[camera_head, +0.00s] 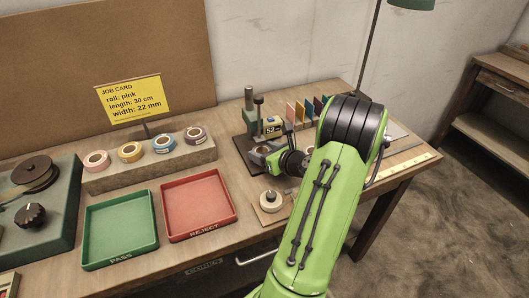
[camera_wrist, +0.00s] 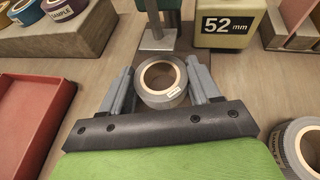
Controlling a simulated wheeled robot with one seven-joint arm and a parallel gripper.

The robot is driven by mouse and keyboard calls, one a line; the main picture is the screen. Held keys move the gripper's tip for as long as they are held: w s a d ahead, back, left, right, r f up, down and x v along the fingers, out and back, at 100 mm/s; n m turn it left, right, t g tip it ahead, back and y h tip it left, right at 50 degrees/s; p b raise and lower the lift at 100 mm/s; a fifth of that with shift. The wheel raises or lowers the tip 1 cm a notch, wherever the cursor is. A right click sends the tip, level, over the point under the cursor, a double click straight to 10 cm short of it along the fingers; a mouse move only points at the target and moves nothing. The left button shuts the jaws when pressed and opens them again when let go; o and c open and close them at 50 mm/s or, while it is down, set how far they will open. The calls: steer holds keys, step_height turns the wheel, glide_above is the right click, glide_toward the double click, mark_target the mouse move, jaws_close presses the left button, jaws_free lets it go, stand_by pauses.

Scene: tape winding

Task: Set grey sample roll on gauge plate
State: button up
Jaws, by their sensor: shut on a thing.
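The grey roll (camera_wrist: 178,100), with a white label on its side, sits between the two fingers of my gripper (camera_wrist: 162,88) in the wrist view. The fingers are shut on it from left and right. The gauge (camera_wrist: 228,22) reads 52 mm just beyond, and its square metal foot (camera_wrist: 158,40) is right behind the roll. In the head view my gripper (camera_head: 268,158) is at the front of the gauge (camera_head: 271,127), over its dark base (camera_head: 243,148). I cannot tell whether the roll touches the surface below.
Another roll (camera_wrist: 303,148) lies at the right in the wrist view. A pale roll (camera_head: 271,201) lies on a board in the head view. The red REJECT tray (camera_head: 200,203) and green PASS tray (camera_head: 120,230) lie left, below the sample roll stand (camera_head: 150,166). Colored cards (camera_head: 308,108) stand behind.

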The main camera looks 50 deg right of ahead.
steer(key=o, duration=1.1)
steer(key=shift+r, duration=0.2)
steer(key=p+v, duration=0.3)
steer(key=v, duration=0.9)
steer(key=w+a+n+y, duration=0.1)
steer(key=w+a+n, duration=0.1)
steer(key=w+a+n+g+y, duration=0.1)
steer(key=w+a+n, duration=0.1)
steer(key=a+n, duration=0.1)
steer(key=w+a+r+n+y, duration=0.1)
steer(key=w+a+n+y, duration=0.1)
steer(key=n, duration=0.1)
steer(key=shift+a, duration=0.3)
steer(key=a+r+n+g+y, duration=0.1)
steer(key=a+r+n+g, duration=0.15)
steer(key=a+n, duration=0.7)
steer(key=a+r+n+g, duration=0.1)
steer(key=a+n+g, duration=0.3)
steer(key=a+n, duration=0.55)
steer(key=s+a+r+n+h, duration=0.1)
steer(key=s+a+r+n, duration=0.3)
steer(key=s+n, duration=0.3)
steer(key=a+n, duration=0.1)
steer(key=n, duration=0.4)
steer(key=shift+s, duration=0.35)
